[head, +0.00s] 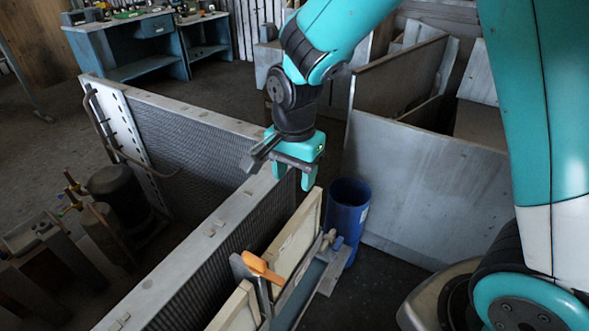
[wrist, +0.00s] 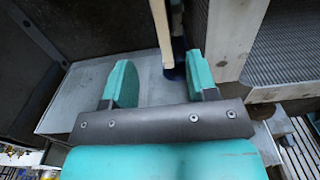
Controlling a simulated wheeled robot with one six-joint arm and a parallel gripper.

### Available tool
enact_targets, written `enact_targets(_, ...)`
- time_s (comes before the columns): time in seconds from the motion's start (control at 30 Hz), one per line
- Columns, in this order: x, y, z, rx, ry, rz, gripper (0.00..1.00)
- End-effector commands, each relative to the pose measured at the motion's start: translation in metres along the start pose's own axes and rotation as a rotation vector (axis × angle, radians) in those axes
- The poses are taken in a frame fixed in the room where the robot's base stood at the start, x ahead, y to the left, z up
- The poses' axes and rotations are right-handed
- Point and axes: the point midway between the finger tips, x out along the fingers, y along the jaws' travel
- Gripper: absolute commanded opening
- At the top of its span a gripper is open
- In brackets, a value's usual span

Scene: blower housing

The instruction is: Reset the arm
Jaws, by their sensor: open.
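My gripper (head: 294,178) hangs from my teal arm near the middle of the head view, above the top edge of the metal housing with grille panels (head: 215,228). Its two teal fingers point down, apart, with nothing seen between them. In the wrist view my gripper (wrist: 160,80) shows both fingers spread wide. A cream-coloured panel edge (wrist: 160,30) shows beyond the gap between the fingers, and I cannot tell its distance.
A blue barrel (head: 346,215) stands right of the housing. An orange-handled tool (head: 262,268) sits at the cream panels (head: 295,232). Large grey panels (head: 425,185) stand behind the barrel. A blue workbench (head: 125,45) is at the back left, with dark floor before it.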

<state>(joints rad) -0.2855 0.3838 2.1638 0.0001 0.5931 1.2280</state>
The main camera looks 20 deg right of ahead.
Motion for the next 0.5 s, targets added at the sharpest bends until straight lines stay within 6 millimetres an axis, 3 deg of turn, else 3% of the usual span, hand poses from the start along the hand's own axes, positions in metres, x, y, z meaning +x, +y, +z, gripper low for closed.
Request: enact_targets(0.5,-0.0073,0.0002,0.0001,0.0,0.0,0.001,0.53)
